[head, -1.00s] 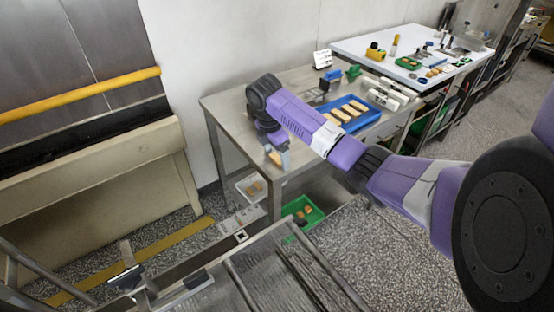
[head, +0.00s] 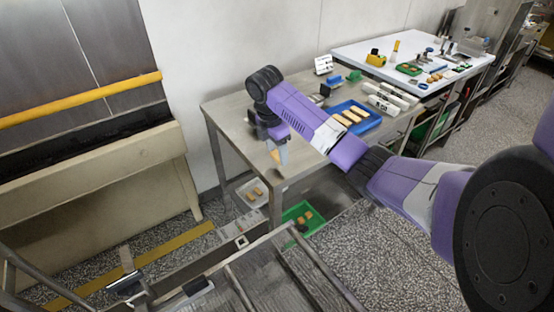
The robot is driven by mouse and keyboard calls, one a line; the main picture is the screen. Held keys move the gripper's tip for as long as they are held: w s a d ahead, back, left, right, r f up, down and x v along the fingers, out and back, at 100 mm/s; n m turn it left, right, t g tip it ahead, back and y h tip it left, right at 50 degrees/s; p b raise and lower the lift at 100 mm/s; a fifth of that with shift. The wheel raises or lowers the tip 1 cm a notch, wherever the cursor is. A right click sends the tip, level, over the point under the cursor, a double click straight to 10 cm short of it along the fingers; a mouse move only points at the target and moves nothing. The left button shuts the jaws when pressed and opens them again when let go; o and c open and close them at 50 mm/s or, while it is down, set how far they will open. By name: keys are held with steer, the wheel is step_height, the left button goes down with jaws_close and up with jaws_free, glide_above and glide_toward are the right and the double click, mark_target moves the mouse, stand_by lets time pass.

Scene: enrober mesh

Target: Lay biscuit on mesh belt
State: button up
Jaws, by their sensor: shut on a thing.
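My gripper (head: 279,160) points down over the front left corner of the steel table (head: 228,110), shut on a tan biscuit (head: 276,156). The biscuit is small in the view and partly hidden by the fingers. More biscuits (head: 352,117) lie in the blue tray (head: 376,122) on the table, partly behind my arm. The mesh belt (head: 262,280) is at the bottom of the view, below and nearer than my gripper, with metal rails along it. My gripper is apart from it.
A green bin (head: 303,217) and a white bin (head: 247,192) with tan pieces stand low by the table. A white table (head: 440,55) with small items is at the back right. A beige machine housing (head: 100,185) stands on the left.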

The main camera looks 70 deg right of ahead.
mark_target(277, 155)
step_height(277, 155, up, 16)
steer(key=p, duration=0.4)
steer(key=shift+r, duration=0.15)
